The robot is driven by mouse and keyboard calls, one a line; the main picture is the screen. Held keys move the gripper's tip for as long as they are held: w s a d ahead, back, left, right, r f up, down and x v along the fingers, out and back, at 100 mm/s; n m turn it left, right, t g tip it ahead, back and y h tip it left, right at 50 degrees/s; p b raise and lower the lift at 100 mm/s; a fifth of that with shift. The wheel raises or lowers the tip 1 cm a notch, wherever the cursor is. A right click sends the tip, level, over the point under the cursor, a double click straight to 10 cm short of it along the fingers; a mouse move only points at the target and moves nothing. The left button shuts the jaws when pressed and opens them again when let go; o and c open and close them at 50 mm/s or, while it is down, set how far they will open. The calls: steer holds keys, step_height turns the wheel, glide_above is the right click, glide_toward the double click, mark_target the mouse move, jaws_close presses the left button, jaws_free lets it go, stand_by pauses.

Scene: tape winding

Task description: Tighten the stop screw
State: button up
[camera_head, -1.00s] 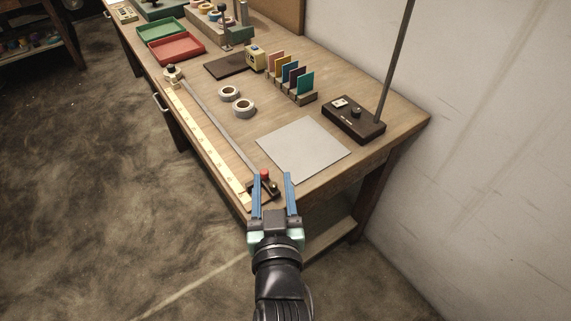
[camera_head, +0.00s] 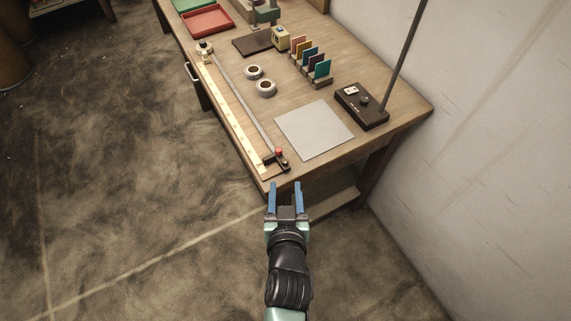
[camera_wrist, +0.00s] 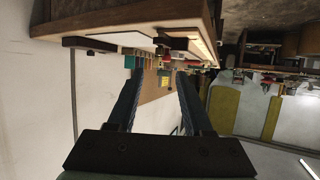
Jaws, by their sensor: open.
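The stop screw has a red knob (camera_head: 279,152) on a dark stop block (camera_head: 283,163) at the near end of the ruler (camera_head: 233,116) on the workbench (camera_head: 230,131). My gripper (camera_head: 286,184) is open and empty. In the head view it appears just in front of the bench's near edge, below the red knob and apart from it. In the wrist view my gripper's two dark fingers (camera_wrist: 157,75) are spread with nothing between them.
A grey sheet (camera_head: 314,130) lies right of the ruler. A wall is at right. Floor (camera_head: 150,220) at left is clear.

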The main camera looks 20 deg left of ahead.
mark_target(285, 162)
steer(key=x, duration=0.8)
steer(key=shift+w+f, duration=0.15)
steer(key=shift+w, duration=0.1)
jaws_close()
